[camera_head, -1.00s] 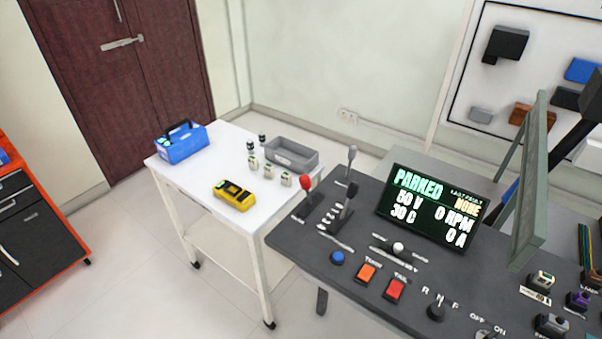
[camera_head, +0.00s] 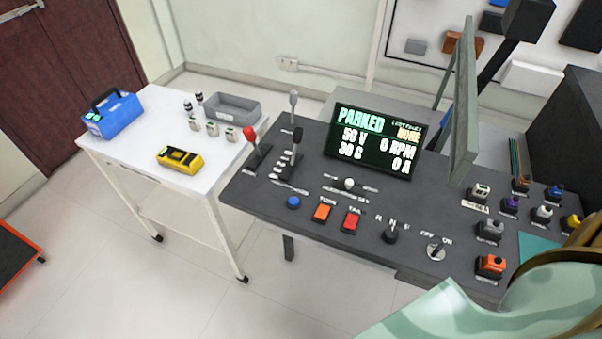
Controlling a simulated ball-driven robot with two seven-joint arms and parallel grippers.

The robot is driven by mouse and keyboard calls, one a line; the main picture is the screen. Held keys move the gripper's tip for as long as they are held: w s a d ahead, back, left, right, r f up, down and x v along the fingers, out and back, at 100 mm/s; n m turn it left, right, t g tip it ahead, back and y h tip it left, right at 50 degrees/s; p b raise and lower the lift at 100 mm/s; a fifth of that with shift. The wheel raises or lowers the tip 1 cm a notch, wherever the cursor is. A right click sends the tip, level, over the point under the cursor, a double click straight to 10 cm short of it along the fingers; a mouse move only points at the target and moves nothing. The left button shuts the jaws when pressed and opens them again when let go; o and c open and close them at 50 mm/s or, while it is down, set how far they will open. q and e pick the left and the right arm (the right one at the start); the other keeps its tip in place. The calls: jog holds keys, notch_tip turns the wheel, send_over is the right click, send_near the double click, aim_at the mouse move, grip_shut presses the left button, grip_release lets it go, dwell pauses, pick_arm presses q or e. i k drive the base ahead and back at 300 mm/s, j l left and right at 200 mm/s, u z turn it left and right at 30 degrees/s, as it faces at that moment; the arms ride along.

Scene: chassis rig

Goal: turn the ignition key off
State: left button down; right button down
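The ignition key switch (camera_head: 436,248) is a small silvery key on a round base, near the front edge of the dark control panel (camera_head: 330,258). OFF and ON labels stand just behind it. Which label the key points to is too small to tell. The display (camera_head: 374,142) on the panel reads PARKED, with 0 RPM and 0 A. Part of a pale green arm of mine shows at the lower right, in front of the panel's right end. Neither gripper is in view.
A green upright board (camera_head: 465,110) stands behind.

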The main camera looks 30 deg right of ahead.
aim_at(439, 246)
jog(key=z, duration=2.15)
